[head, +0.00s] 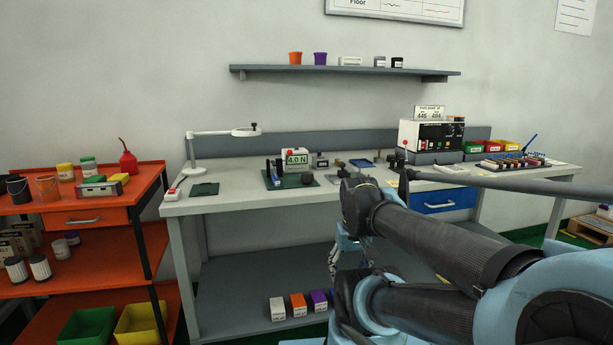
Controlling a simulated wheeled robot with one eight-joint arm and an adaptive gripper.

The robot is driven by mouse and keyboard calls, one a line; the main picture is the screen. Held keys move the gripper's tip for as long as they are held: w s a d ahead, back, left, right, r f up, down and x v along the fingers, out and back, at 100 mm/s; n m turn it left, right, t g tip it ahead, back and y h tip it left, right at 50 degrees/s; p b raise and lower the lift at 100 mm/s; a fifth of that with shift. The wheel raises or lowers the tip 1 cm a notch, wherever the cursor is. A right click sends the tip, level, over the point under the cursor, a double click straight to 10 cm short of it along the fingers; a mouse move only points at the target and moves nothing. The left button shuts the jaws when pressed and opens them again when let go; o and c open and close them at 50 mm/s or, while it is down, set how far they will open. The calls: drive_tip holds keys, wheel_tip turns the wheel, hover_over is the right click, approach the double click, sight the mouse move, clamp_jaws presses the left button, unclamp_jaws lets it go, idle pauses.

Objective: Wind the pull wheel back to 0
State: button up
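A small test stand on a dark green base (288,180) sits on the middle of the workbench, with dark and blue upright parts. Its display box (297,158) reads 4.0 N and has a red button at its left top. A dark round knob (307,178) at its right front may be the pull wheel; its scale and marks are too small to read. My gripper (333,264) hangs below my arm, in front of the bench and below its top, apart from the stand. It is small and partly hidden by my arm, so its fingers cannot be made out.
The workbench (230,205) carries a white lamp (191,150), a white instrument box (431,135), red, yellow and green bins and a rack at right. An orange shelf cart (90,215) stands at left. My arm covers the right front of the bench.

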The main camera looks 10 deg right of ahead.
drive_tip(key=w+a+r+m+g, duration=0.1)
drive_tip(key=w+r+m, duration=0.2)
drive_tip(key=w+r, duration=0.6)
drive_tip(key=w+a+r+m, duration=0.1)
drive_tip(key=w+r+m, duration=0.1)
drive_tip(key=w+r, duration=0.8)
wheel_tip(320, 180, up, 15)
drive_tip(key=m+g, duration=0.1)
drive_tip(key=m, duration=0.5)
hover_over(307, 173)
wheel_tip(307, 173, down, 17)
drive_tip(key=shift+f, duration=0.15)
drive_tip(key=c, duration=1.1)
